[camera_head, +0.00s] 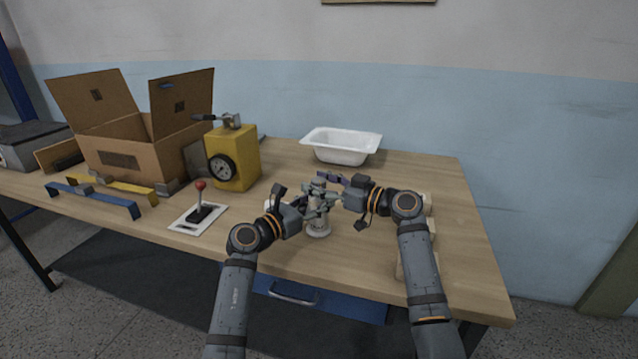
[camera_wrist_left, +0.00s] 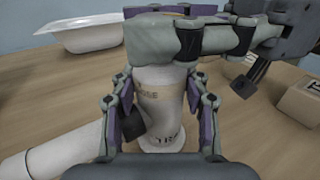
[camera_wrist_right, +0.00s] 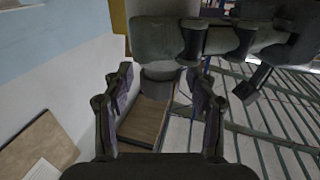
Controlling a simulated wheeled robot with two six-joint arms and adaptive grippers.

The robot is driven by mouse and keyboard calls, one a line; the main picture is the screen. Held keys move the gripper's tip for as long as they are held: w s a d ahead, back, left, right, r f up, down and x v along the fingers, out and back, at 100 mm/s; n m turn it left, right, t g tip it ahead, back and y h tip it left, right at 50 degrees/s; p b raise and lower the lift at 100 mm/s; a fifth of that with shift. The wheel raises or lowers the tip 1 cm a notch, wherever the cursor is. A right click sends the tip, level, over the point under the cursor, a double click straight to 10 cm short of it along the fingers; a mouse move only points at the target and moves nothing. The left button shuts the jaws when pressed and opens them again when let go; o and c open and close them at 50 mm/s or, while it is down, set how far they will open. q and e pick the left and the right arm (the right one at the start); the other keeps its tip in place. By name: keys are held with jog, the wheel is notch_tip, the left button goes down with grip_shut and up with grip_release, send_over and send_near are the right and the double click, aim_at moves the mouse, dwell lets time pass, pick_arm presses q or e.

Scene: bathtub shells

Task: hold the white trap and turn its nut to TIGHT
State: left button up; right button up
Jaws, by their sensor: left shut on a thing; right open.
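The white trap (camera_head: 317,230) stands upright on the table near the front edge. In the left wrist view the trap (camera_wrist_left: 160,115) carries printed lettering that looks like LOOSE on its upper part. A white pipe (camera_wrist_left: 35,150) extends to the lower left. My left gripper (camera_head: 311,208) is shut on the trap's body, one finger on each side. My right gripper (camera_head: 325,190) is at the trap's top, its fingers crossing in front of it in the left wrist view. It is open around a greyish round part (camera_wrist_right: 160,72). The nut is largely hidden by the right gripper.
A white tub (camera_head: 342,147) stands behind. A yellow box with a dial (camera_head: 240,165), a red-knobbed lever (camera_head: 201,200) and an open cardboard box (camera_head: 125,160) are at left. Small pale blocks (camera_head: 428,204) lie by my right arm.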

jog(key=c, duration=1.2)
jog(key=n+g+y, duration=0.1)
jog(key=n+g, duration=0.1)
jog(key=g, duration=0.1)
jog(key=n+g+y, duration=0.1)
jog(key=n+g, duration=0.1)
jog(key=shift+w+g+y, duration=0.1)
jog(key=shift+g+y, duration=0.2)
jog(key=shift+g, duration=0.1)
jog(key=shift+n+g, duration=0.4)
jog(key=shift+g, duration=0.2)
jog(key=shift+f, duration=0.1)
jog(key=o, duration=1.2)
jog(key=s+d, duration=0.1)
jog(key=d, duration=0.6)
jog(key=shift+s+d, duration=0.2)
jog(key=shift+d, duration=0.05)
